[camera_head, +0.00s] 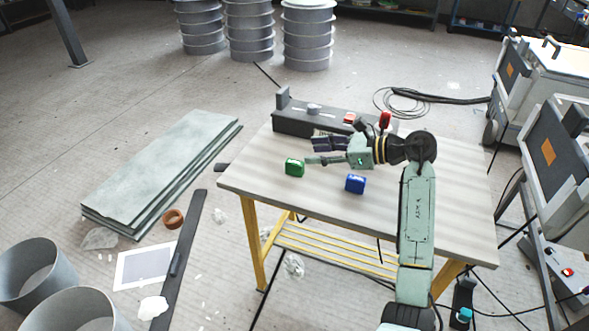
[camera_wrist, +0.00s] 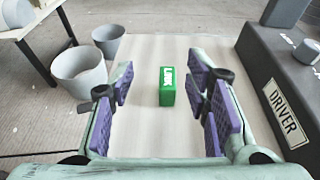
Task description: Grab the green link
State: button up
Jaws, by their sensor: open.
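The green link (camera_head: 294,167) is a small green block near the left end of the table, left of my gripper in the head view. In the wrist view the green link (camera_wrist: 167,86) stands upright with white lettering, centred between my fingers and further out than their tips. My gripper (camera_head: 318,152) is open and empty above the table, with its fingers pointing left toward the block. In the wrist view my gripper (camera_wrist: 162,80) shows purple pads on both sides, apart from the block.
A blue block (camera_head: 355,184) stands on the table (camera_head: 325,197) nearer the front. A dark grey driver unit (camera_head: 292,122) runs along the back edge, close beside my fingers; its wall (camera_wrist: 268,80) is on the right in the wrist view.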

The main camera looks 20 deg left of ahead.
aim_at(297, 162)
jog(key=shift+h, duration=0.4)
jog(key=d+f, duration=0.2)
jog(key=d, duration=0.1)
jog(key=shift+w+f, duration=0.35)
jog(key=shift+f, duration=0.05)
jog(key=p+x, duration=0.1)
jog(key=x, duration=0.3)
jog(key=shift+a+f+p, duration=0.1)
jog(key=shift+a+p, duration=0.25)
jog(key=shift+a, duration=0.05)
jog(key=p+x, duration=0.2)
jog(key=x, duration=0.3)
jog(key=shift+w+a+p, duration=0.15)
jog(key=shift+w+p, duration=0.05)
jog(key=shift+p, duration=0.1)
jog(key=shift+a+f, duration=0.15)
jog(key=shift+a, duration=0.1)
jog(key=shift+c, duration=0.3)
grip_shut()
